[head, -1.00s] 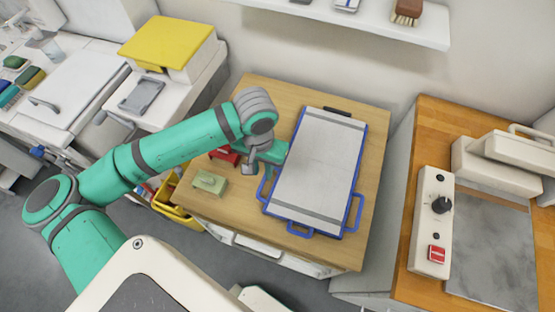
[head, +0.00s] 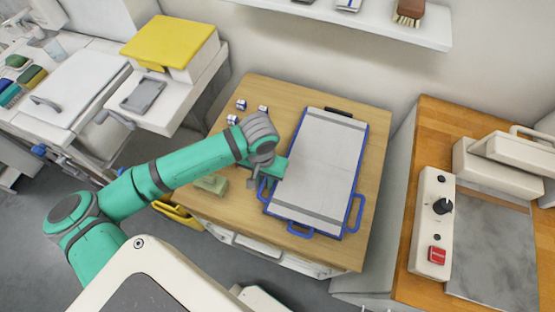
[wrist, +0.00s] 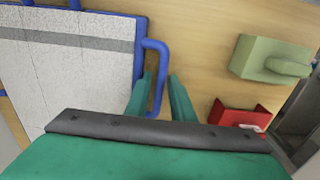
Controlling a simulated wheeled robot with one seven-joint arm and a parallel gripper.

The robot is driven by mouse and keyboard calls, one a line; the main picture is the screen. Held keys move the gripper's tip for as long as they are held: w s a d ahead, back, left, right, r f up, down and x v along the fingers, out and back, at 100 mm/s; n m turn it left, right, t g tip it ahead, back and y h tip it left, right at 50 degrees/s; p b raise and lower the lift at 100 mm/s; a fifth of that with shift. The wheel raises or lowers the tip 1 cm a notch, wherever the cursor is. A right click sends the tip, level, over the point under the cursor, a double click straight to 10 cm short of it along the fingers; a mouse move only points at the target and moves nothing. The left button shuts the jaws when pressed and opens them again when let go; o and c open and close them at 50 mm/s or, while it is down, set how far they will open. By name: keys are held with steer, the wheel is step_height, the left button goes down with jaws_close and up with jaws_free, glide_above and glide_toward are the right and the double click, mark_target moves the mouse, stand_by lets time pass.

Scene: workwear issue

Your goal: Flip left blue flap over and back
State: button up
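A board with a grey-white panel (head: 320,165) and blue edging lies on the wooden table. The left blue flap (head: 265,193) is a loop standing out from the board's left edge, partly hidden by my arm in the head view. My gripper (head: 264,184) is low at this flap. In the wrist view the flap (wrist: 154,43) extends down between the two separated fingers of my gripper (wrist: 160,77). The fingers look open, with a gap beside the bar; I cannot tell whether one touches it.
A green block (head: 211,184) and a red piece (wrist: 240,117) lie close beside my gripper. Other blue loops stand at the board's front (head: 300,230) and right (head: 355,212). Small blue-and-white items (head: 241,104) sit at the table's back left.

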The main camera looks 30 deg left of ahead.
steer(key=c, duration=0.5)
steer(key=shift+w+r, duration=0.1)
